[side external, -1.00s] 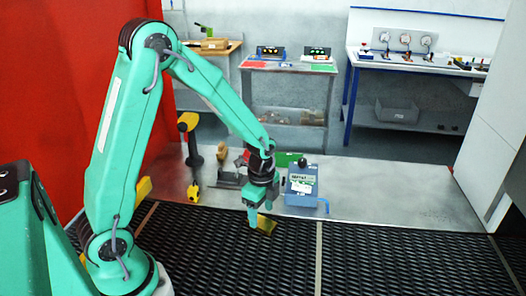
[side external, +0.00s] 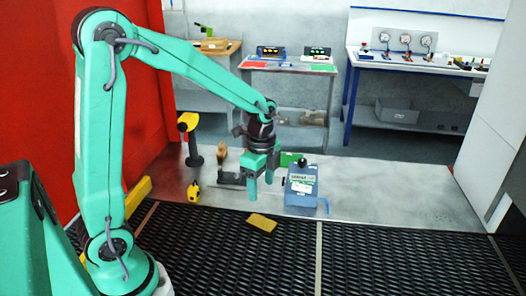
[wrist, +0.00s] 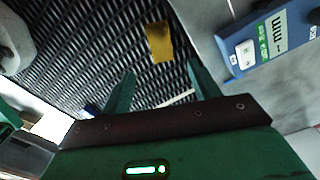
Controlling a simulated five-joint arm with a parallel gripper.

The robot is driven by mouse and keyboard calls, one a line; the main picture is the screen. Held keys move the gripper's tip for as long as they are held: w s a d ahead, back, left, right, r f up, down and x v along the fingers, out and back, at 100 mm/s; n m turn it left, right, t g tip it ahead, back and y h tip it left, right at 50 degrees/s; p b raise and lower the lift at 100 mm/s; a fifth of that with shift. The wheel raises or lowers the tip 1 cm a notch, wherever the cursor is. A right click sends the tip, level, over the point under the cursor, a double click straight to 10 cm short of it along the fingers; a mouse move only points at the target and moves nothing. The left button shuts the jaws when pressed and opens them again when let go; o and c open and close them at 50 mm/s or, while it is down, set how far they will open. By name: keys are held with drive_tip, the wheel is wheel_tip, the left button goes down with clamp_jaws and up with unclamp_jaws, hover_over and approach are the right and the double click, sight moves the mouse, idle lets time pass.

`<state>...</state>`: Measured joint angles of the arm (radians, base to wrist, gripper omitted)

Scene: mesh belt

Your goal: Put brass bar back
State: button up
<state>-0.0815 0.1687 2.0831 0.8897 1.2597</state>
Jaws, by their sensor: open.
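The brass bar (side external: 262,222) is a small flat yellow piece lying on the black mesh belt, near the belt's far edge. In the wrist view the brass bar (wrist: 159,42) shows beyond the fingertips, apart from them. My gripper (side external: 261,192) is open and empty, pointing down above and slightly behind the bar in the side view. Its two green fingers also show in the wrist view (wrist: 160,78), with nothing between them.
A blue box with a display (side external: 301,187) stands close to the right of my gripper, on the grey plate (side external: 400,190). A yellow-and-black tool (side external: 193,190) and a yellow-topped post (side external: 190,135) stand to the left. The mesh belt (side external: 390,260) is clear to the right.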

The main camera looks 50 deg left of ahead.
drive_tip(key=shift+r, duration=0.1)
idle(0.3)
drive_tip(key=s+d+r+n+t, duration=0.3)
drive_tip(key=s+r+n+t, duration=0.2)
drive_tip(key=s+r+n, duration=0.7)
drive_tip(key=shift+s+n+t, duration=0.3)
drive_tip(key=shift+s+n, duration=0.5)
drive_tip(key=shift+s, duration=0.35)
idle(0.4)
